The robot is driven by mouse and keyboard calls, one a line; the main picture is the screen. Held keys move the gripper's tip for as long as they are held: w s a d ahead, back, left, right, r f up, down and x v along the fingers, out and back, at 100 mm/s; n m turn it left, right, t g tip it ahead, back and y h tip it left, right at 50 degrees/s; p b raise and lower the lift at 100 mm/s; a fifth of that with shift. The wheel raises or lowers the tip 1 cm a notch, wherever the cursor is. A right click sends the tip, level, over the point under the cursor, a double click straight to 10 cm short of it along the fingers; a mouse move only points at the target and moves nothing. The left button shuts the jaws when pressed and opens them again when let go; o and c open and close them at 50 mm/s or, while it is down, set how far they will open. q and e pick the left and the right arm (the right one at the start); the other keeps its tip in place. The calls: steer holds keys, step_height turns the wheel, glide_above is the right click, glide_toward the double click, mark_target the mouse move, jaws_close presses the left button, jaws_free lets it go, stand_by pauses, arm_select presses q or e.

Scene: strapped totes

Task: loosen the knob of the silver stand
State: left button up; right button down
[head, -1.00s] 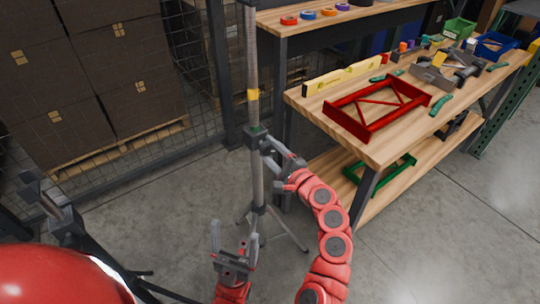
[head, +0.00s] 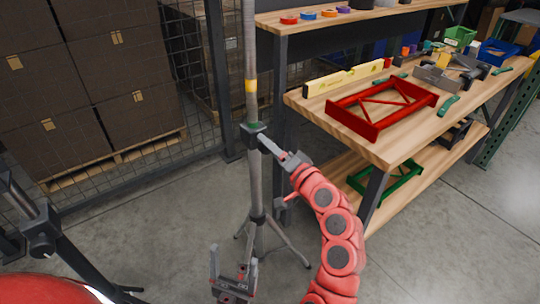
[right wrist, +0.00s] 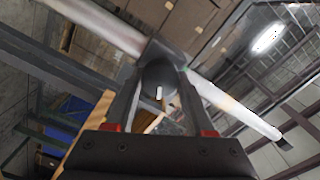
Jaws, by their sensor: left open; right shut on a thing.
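The silver stand (head: 251,180) is an upright grey pole on tripod legs, with a yellow band partway up. A dark collar (head: 250,130) sits around the pole. My right gripper (head: 268,143) reaches this collar from the right. In the right wrist view the dark round knob (right wrist: 158,80), with a white mark, lies between its fingers, and the gripper is shut on it. The knob is hidden in the head view. My left gripper (head: 231,262) is open and empty, fingers up, low in front of the tripod.
A wooden workbench (head: 400,140) on the right carries a red frame (head: 381,105) and a yellow level (head: 343,79). A black stand (head: 42,232) is at the left. Boxes (head: 80,90) on a pallet stand behind mesh. The floor right of my arm is clear.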

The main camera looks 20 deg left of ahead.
steer(key=n+b, duration=0.6)
steer(key=shift+a+f, duration=0.1)
steer(key=shift+f, duration=0.15)
steer(key=shift+s+r+n+b, duration=0.1)
steer(key=shift+r+n+b, duration=0.1)
steer(key=shift+n+b, duration=1.05)
steer(key=shift+c, duration=1.3)
jaws_free()
steer(key=shift+r, duration=0.1)
